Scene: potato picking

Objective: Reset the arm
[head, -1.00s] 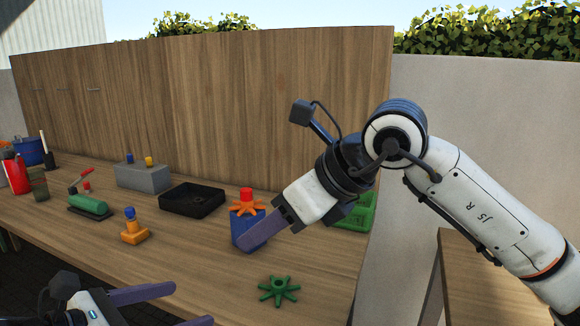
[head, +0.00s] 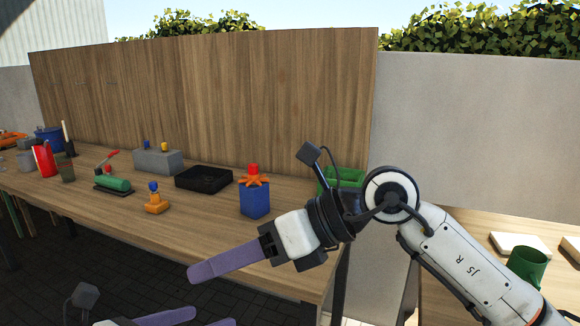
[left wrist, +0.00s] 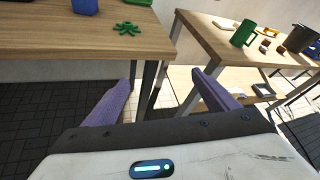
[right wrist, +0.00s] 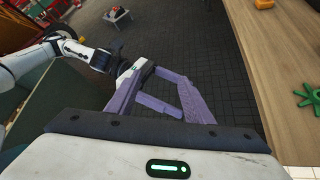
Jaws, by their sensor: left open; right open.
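My right gripper (head: 228,262) reaches in from the right in the head view, in front of the long wooden table (head: 110,200). Its purple fingers point left and overlap one another there; in the right wrist view they stand apart with nothing between them (right wrist: 160,90). My left gripper (head: 210,318) is low at the bottom edge of the head view, partly cut off. In the left wrist view its purple fingers (left wrist: 165,85) are spread wide and empty, with the table's end and a gap beyond them. Neither gripper touches any object.
On the table stand a blue block (head: 254,200) with an orange star and red piece on top, a black tray (head: 205,180), a grey block (head: 158,162) and an orange piece (head: 156,204). A green star (left wrist: 126,28) lies near the edge. A second table (left wrist: 215,40) stands right.

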